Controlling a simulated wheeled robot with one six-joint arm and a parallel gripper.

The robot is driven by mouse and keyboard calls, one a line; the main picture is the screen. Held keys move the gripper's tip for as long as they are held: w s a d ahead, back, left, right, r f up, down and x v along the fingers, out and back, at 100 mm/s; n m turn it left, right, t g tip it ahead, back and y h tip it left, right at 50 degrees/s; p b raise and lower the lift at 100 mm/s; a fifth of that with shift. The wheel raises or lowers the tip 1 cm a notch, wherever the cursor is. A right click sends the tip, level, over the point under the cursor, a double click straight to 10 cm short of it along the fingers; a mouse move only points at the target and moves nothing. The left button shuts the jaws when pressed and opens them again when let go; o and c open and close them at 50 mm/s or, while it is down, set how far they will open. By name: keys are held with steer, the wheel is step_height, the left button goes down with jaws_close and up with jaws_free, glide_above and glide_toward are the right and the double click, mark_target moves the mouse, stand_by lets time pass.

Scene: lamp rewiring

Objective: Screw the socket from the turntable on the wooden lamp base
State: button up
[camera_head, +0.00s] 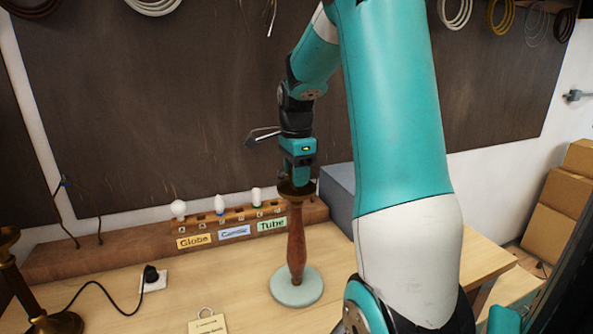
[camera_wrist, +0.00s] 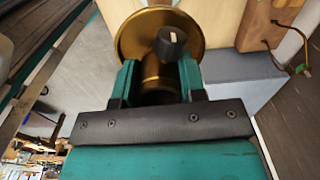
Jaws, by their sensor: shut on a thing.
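The wooden lamp base (camera_head: 297,238) stands upright on the workbench, a reddish-brown turned stem over a pale green round disc (camera_head: 297,288). I cannot tell whether that disc is its foot or the turntable. My gripper (camera_head: 296,180) is at the top of the stem, pointing down. In the wrist view, my gripper (camera_wrist: 158,85) is shut on the brass socket (camera_wrist: 152,68), which has a black knob (camera_wrist: 171,42) on its side. A wide brass dish (camera_wrist: 133,33) lies just beyond the fingertips. Whether the socket's thread is engaged is hidden.
A wooden rack (camera_head: 240,212) with bulbs and Globe, Candle and Tube labels stands behind the lamp base. A grey box (camera_head: 338,190) is behind to the right.

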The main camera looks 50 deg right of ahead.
steer(key=m+p, duration=0.1)
steer(key=m, duration=0.3)
steer(key=shift+r, duration=0.1)
steer(key=m, duration=0.3)
steer(key=shift+m+p, duration=0.35)
steer(key=shift+m, duration=0.05)
steer(key=m+p, duration=0.1)
steer(key=m, duration=0.7)
steer(key=o, duration=1.4)
steer(key=shift+c, duration=0.2)
